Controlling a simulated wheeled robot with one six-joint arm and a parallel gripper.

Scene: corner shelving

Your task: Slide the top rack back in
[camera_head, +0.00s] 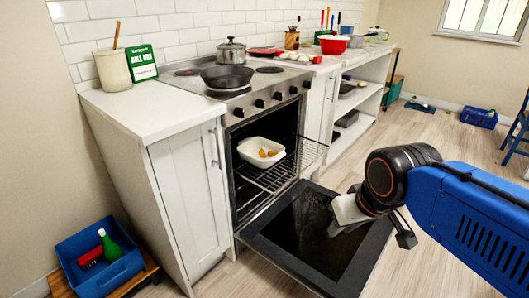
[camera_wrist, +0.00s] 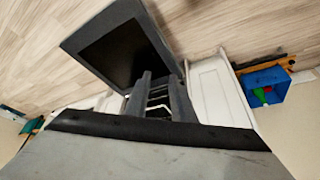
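The oven (camera_head: 240,131) has its dark door (camera_head: 312,235) folded down open. A wire rack (camera_head: 312,152) sticks out of the oven's opening, over the door. A white dish (camera_head: 250,158) with a few orange-brown pieces stands in the opening on wire racking; which level bears it is hard to tell. More wires show below it. My gripper (camera_head: 372,235) is apart from the rack, to the right of it and near the door's right edge. In the wrist view my gripper (camera_wrist: 160,84) has its two fingers apart, with wires visible beyond the gap and nothing held.
A dark pan (camera_head: 227,76) and a steel pot (camera_head: 231,53) stand on the stove. A white cabinet (camera_head: 188,185) flanks the oven on the left. Floor at right is mostly clear.

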